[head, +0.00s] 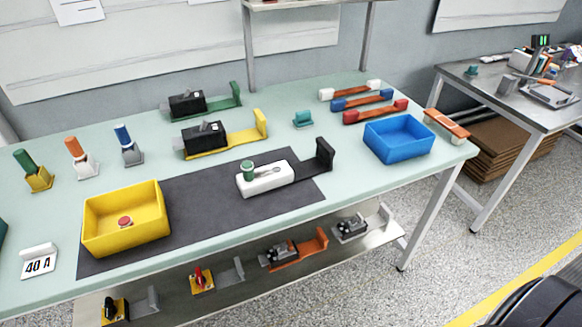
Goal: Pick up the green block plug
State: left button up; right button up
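Several green things show, and I cannot tell for certain which one is the green block plug. A small teal-green block (303,119) sits on the table behind the white device. A short dark green plug (247,171) stands on the left end of the white device (266,179), which has a black upright bracket at its right end. A green-handled piece (25,161) stands tilted in a yellow holder (40,181) at the far left. Neither of my grippers is in view.
The devices lie on a pale green table with a dark mat (200,210). A yellow bin (126,219) holds a red-topped piece. A blue bin (398,138) stands at the right. Black devices with green (187,105) and yellow (205,137) brackets stand behind. A shelf runs below.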

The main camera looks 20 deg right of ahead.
aim_at(246, 167)
jog(key=i+l, duration=0.15)
jog(key=l, duration=0.2)
jog(key=i+l, duration=0.15)
jog(key=l, duration=0.15)
jog(key=i+l, duration=0.1)
jog(key=l, duration=0.25)
jog(key=i+l, duration=0.15)
jog(key=l, duration=0.15)
jog(key=l+z, duration=0.05)
